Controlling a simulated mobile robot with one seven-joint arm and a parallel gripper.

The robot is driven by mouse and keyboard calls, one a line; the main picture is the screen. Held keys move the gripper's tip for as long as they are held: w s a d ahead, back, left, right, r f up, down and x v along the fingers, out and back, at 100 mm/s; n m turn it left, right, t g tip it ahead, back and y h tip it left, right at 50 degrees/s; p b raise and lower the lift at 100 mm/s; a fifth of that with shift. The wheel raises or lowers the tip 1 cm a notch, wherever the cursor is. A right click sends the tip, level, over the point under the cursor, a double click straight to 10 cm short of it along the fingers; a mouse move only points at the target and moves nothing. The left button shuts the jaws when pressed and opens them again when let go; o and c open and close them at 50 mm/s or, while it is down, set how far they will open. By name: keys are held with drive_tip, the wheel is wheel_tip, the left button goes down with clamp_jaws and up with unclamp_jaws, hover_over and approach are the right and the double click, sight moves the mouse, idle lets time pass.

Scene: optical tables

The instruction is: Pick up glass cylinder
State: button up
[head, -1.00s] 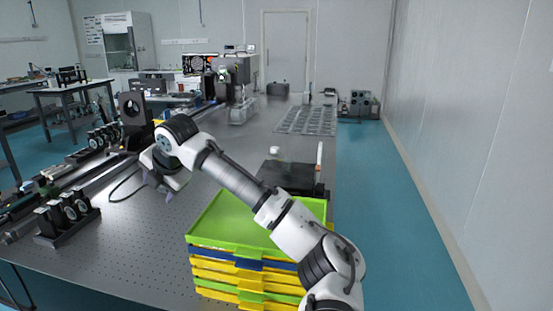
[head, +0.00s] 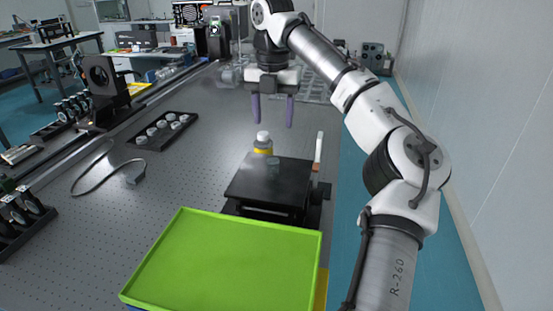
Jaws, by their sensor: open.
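A small, clear glass cylinder (head: 273,168) stands on the black raised platform (head: 247,188), near its back edge. It is faint against the dark top. My gripper (head: 272,112) points down with its two purple fingers spread apart and nothing between them. In the picture it appears above the cylinder and apart from it. Its exact distance in depth is hard to tell.
A white-capped bottle with a yellow band (head: 263,142) stands just behind the platform. A white upright piece (head: 319,147) is at its right. A green tray (head: 225,262) lies in front. A black rack of round pieces (head: 163,130) is at the left. The table between is mostly clear.

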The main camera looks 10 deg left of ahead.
sight(273, 161)
wheel_tip(273, 161, down, 8)
drive_tip(key=shift+s+r+b, duration=0.1)
drive_tip(key=shift+s+b, duration=0.05)
drive_tip(key=shift+b, duration=0.3)
drive_tip(key=shift+f+p, duration=0.65)
drive_tip(key=shift+f, duration=2.1)
drive_tip(key=c, duration=1.1)
